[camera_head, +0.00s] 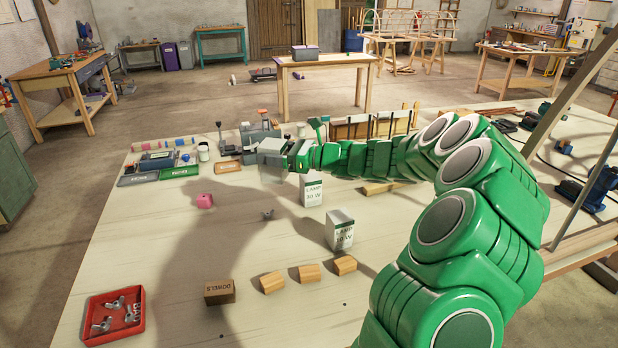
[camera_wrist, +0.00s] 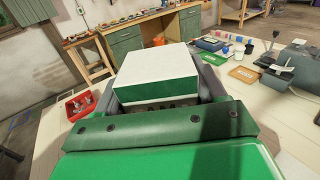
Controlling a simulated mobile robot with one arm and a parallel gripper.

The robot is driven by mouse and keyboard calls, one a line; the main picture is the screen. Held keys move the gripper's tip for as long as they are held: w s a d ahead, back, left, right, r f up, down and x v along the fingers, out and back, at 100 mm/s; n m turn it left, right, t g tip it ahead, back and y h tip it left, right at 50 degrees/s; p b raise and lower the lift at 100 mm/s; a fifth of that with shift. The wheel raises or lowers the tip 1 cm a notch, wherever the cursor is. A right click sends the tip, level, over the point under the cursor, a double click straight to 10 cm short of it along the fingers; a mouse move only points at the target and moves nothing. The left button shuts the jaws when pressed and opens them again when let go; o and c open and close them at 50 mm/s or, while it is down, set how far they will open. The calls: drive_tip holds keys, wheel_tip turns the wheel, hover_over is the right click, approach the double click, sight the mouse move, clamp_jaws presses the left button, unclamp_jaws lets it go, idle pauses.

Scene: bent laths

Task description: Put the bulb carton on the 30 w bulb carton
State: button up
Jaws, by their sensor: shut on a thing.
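My gripper (camera_head: 274,158) is shut on a white carton with a green band (camera_wrist: 155,68), held above the bench. In the wrist view the carton sits between the grey fingers; in the head view its print cannot be read. A white carton that appears to read LAMP 30 W (camera_head: 312,191) stands upright on the bench, below and right of my gripper in the picture. The held carton is apart from it. Another upright LAMP carton (camera_head: 340,231) stands nearer; its number is hard to read.
A pink block (camera_head: 204,201) and a small metal piece (camera_head: 268,214) lie on the bench. A DOWELS box (camera_head: 219,292), several wooden blocks (camera_head: 308,273) and a red tray (camera_head: 113,316) are in front. Clutter lines the back. The left middle is mostly clear.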

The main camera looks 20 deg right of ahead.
drive_tip(key=d+r+m+t+h, duration=0.2)
drive_tip(key=d+r+m+t, duration=0.1)
drive_tip(key=d, duration=0.9)
hover_over(310, 176)
drive_tip(key=shift+f, duration=6.3)
drive_tip(key=shift+f, duration=0.1)
drive_tip(key=o, duration=1)
drive_tip(key=shift+o, duration=0.2)
